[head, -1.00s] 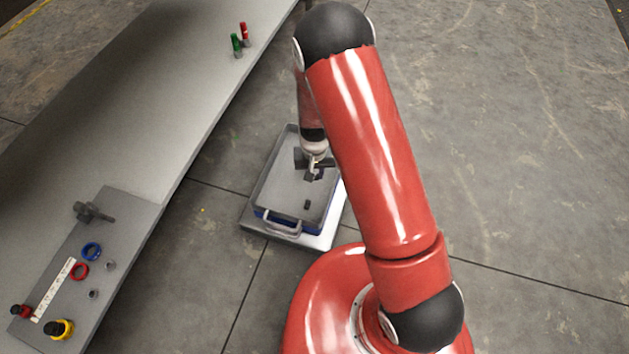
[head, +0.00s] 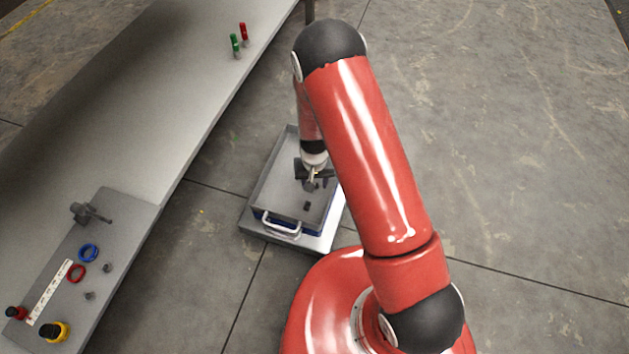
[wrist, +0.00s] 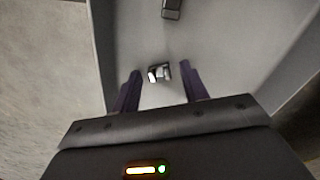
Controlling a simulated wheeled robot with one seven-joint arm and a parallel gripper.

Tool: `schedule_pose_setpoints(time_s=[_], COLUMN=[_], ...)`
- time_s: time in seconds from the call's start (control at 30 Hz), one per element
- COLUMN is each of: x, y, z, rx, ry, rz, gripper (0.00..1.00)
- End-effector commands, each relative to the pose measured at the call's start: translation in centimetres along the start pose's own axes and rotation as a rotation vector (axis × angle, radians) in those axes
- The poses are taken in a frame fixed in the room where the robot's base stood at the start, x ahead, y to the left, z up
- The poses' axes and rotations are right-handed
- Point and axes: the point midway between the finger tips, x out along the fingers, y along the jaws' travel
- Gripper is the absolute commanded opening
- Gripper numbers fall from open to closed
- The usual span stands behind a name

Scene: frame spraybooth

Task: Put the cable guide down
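The cable guide (wrist: 160,72) seems to be the small grey piece with a bright face in the wrist view. It lies between and just beyond my fingertips, with a gap on both sides. My gripper (wrist: 160,85) has its two dark fingers apart. In the head view my gripper (head: 312,182) is low over the grey tray (head: 268,178). The small piece is hard to make out there against the fingers. I cannot tell whether it rests fully on the tray floor.
A dark block (head: 306,206) lies in the tray near its handle (head: 281,226); it also shows in the wrist view (wrist: 172,9). The tray walls are close around my gripper. The workbench (head: 130,120) at left holds rings, knobs and red and green items.

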Motion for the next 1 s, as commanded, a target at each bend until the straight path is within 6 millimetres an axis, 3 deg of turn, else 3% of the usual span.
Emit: schedule_pose_setpoints(time_s=[0.33, 0.73, 1.0], x=[-1.2, -9.4, -12.2], y=[0.0, -0.1, 0.0], z=[-0.1, -0.1, 0.0], rx=[0.0, 0.0, 0.0], ry=[0.002, 0.003, 0.0], rz=[-0.001, -0.001, 0.0], gripper=[0.44, 0.44, 0.44])
